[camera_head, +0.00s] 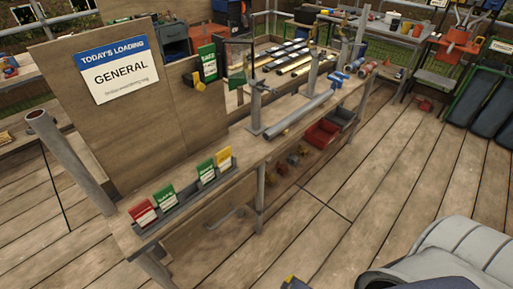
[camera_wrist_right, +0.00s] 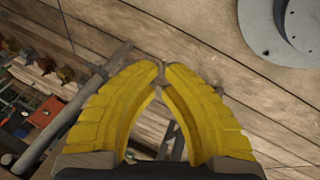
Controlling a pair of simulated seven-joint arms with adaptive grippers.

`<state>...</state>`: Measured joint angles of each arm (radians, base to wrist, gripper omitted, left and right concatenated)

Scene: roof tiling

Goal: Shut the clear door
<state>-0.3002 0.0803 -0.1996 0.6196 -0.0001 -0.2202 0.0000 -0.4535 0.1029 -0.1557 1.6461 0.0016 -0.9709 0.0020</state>
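I cannot pick out a clear door with certainty. A thin dark upright frame (camera_head: 239,43) stands on the workbench behind the notice board in the head view, but I cannot tell whether it holds a clear panel or is open or shut. My right gripper (camera_wrist_right: 162,72) has yellow fingers whose tips come together over the plank floor, with nothing seen between them. A small yellow and dark piece at the bottom edge of the head view may be part of it. My left gripper is not in view.
A workbench (camera_head: 245,150) runs diagonally, with a notice board (camera_head: 125,75), a card rack (camera_head: 190,195) and a grey pipe (camera_head: 300,115). Dark panels (camera_head: 480,105) stand far right.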

